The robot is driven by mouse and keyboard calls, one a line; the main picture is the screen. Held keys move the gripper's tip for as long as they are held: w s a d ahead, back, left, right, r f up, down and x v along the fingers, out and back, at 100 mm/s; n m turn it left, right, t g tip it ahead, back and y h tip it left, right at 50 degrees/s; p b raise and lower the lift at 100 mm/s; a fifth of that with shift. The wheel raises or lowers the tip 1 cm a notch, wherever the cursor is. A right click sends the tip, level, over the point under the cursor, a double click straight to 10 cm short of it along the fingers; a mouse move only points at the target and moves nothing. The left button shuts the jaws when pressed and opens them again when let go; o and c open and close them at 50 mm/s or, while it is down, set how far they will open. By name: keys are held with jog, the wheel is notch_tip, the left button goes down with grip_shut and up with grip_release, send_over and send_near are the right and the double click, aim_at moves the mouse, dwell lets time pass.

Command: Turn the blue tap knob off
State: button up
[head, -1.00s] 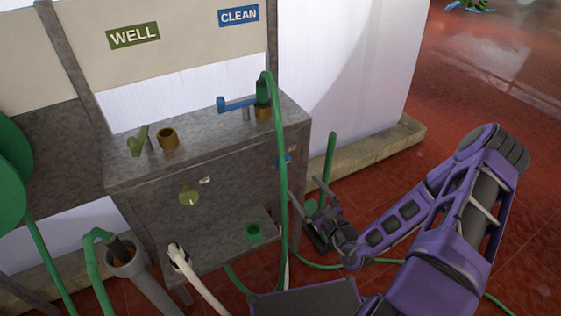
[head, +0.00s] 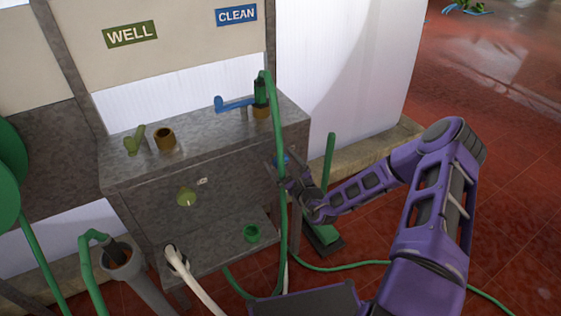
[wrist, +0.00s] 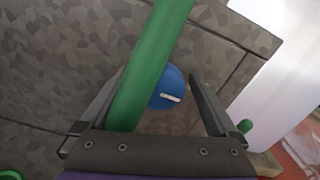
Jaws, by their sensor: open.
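The blue tap knob (wrist: 170,90) is round with a short white mark lying nearly level. It sits on the front of the grey cabinet and shows small in the head view (head: 281,160), partly behind the green hose. My gripper (wrist: 157,78) is open and faces the knob, with one finger to each side of it in the wrist view. The green hose (wrist: 150,60) runs between the fingers and covers the knob's left edge. In the head view my gripper (head: 287,184) is just below the knob, by the hose. I cannot tell whether it touches the hose or knob.
The blue lever tap (head: 236,104) and CLEAN sign (head: 236,15) are above. An olive knob (head: 186,197) sits left on the cabinet front (head: 225,180). A green-based upright tool (head: 327,190) stands right of the cabinet. Open red floor (head: 510,130) lies right.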

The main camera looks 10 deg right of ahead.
jog(key=c, duration=1.4)
jog(key=shift+o, duration=0.2)
jog(key=shift+m+p, duration=0.3)
jog(key=shift+p, duration=0.1)
jog(key=m+p, duration=0.2)
jog(key=shift+r+m+p, duration=0.15)
jog(key=shift+m+p, duration=0.15)
jog(key=shift+m, duration=0.1)
jog(key=m+p, duration=0.3)
jog(key=m, duration=0.2)
jog(key=m+p, duration=0.1)
jog(key=m, duration=0.3)
jog(key=shift+d+m+p, duration=0.1)
jog(key=shift+m+p, duration=0.2)
jog(key=shift+m, duration=0.1)
jog(key=m, duration=0.4)
jog(key=shift+f+p, duration=0.2)
jog(key=shift+p, duration=0.15)
jog(key=shift+m, duration=0.3)
